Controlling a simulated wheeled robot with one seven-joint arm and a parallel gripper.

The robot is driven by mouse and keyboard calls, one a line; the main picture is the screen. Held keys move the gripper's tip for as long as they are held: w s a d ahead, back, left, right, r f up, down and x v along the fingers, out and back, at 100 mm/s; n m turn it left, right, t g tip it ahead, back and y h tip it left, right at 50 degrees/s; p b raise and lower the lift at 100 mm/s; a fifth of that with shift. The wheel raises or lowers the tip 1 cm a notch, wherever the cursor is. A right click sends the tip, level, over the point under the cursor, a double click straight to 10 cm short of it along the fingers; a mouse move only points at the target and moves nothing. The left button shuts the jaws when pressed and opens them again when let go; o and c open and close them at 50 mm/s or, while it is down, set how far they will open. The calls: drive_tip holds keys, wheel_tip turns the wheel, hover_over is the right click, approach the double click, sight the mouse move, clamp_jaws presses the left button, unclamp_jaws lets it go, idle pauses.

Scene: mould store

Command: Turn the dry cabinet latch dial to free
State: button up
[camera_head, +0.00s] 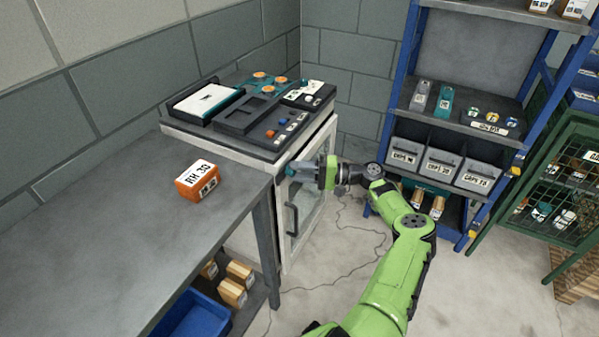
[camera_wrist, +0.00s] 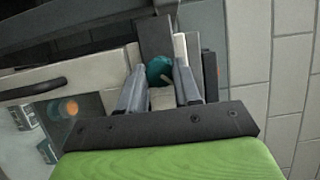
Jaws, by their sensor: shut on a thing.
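The dry cabinet (camera_head: 250,235) is a pale unit with a glass front door and a dark vertical handle (camera_head: 291,220). The latch dial (camera_wrist: 159,69) is a teal knob on the cabinet front in the wrist view. My gripper (camera_wrist: 160,80) has its two grey fingers on either side of the dial, shut on it. In the head view my gripper (camera_head: 297,171) reaches the upper part of the cabinet front from the right. The dial's markings and pointer are hidden, so its setting cannot be told.
Dark trays with small parts (camera_head: 265,120) cover the cabinet top. A grey bench (camera_head: 110,220) with an orange box labelled RH 30 (camera_head: 198,180) stands at left. A blue shelf rack (camera_head: 396,90) stands behind right, and a green mesh cage (camera_head: 560,190) farther right. Open floor lies between.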

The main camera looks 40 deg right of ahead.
idle(0.3)
drive_tip(key=o, duration=1.1)
drive_tip(key=shift+c, duration=0.2)
drive_tip(key=b+v, duration=0.2)
drive_tip(key=v, duration=1.3)
drive_tip(key=shift+s+d, duration=0.25)
